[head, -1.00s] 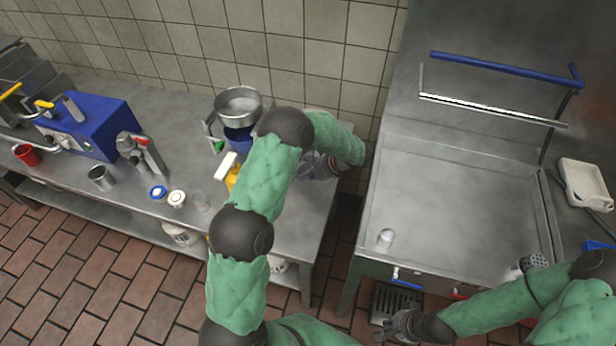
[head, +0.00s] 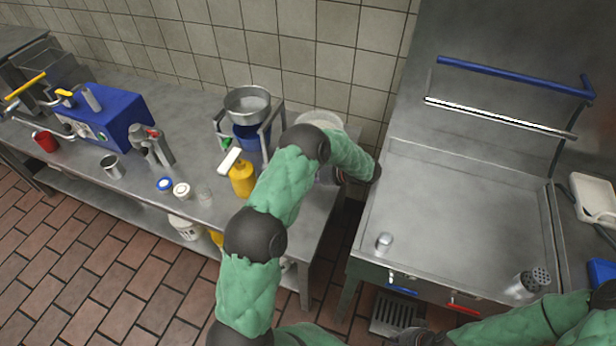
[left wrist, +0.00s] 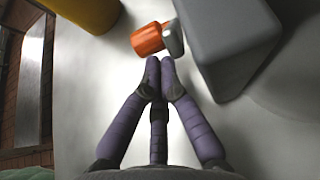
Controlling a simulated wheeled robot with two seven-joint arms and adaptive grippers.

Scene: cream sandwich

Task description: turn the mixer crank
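In the left wrist view an orange cylindrical grip (left wrist: 148,39) with a grey end piece (left wrist: 173,39) sits beside a large grey block (left wrist: 228,40); this looks like the mixer crank and mixer body. My left gripper (left wrist: 160,62) has its fingertips drawn together just below the grip, close to it. Nothing shows between them, and I cannot tell whether they touch the crank. In the head view my left arm hides that gripper and most of the mixer area. My right gripper (head: 414,338) is at the bottom edge, mostly cut off, its fingers unclear.
A yellow bottle (head: 242,180), a metal pot on a stand (head: 247,104) and a pale round container (head: 320,120) surround my left arm on the steel counter. A blue machine (head: 105,118) stands further left. The steel griddle (head: 455,210) at right is mostly clear.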

